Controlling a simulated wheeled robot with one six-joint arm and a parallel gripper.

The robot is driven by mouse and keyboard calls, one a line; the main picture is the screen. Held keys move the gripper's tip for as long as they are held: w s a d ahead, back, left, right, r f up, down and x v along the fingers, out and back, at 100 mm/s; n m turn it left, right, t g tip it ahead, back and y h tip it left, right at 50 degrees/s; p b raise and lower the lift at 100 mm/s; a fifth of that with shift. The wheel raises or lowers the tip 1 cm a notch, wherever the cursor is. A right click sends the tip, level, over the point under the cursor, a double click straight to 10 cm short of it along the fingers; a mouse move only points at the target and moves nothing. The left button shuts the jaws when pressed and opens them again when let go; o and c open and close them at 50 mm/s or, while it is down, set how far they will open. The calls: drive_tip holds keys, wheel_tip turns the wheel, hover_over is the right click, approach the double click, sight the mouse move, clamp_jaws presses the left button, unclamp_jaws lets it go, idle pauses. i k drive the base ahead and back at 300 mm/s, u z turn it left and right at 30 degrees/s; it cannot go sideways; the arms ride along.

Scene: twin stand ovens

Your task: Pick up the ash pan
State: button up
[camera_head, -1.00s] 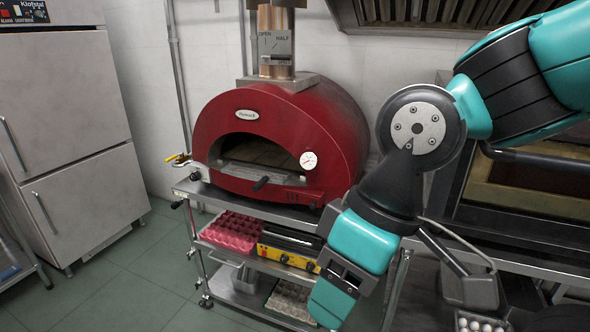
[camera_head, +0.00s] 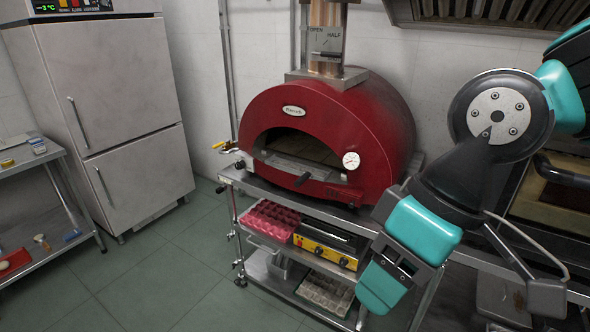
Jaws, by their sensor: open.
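I cannot pick out the ash pan with certainty. A grey metal vessel (camera_head: 277,268) sits on the lower shelf of the steel stand under the red oven, mostly hidden by the upper shelf and legs; it could be the pan. My gripper (camera_head: 382,290) hangs at the lower right, in front of the stand's right end. It is open, with nothing seen in it, and it is apart from the vessel. Its fingertips are hard to make out.
The red dome oven (camera_head: 330,135) stands on the steel stand (camera_head: 240,182). Its middle shelf holds a red egg tray (camera_head: 268,222) and a yellow-fronted appliance (camera_head: 325,250); a grey carton (camera_head: 325,292) lies below. A fridge (camera_head: 110,110) and side table (camera_head: 75,232) stand left. Floor between is clear.

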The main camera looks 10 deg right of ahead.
sight(289, 170)
drive_tip(key=u, duration=0.25)
drive_tip(key=i, duration=1.5)
drive_tip(key=u, duration=0.55)
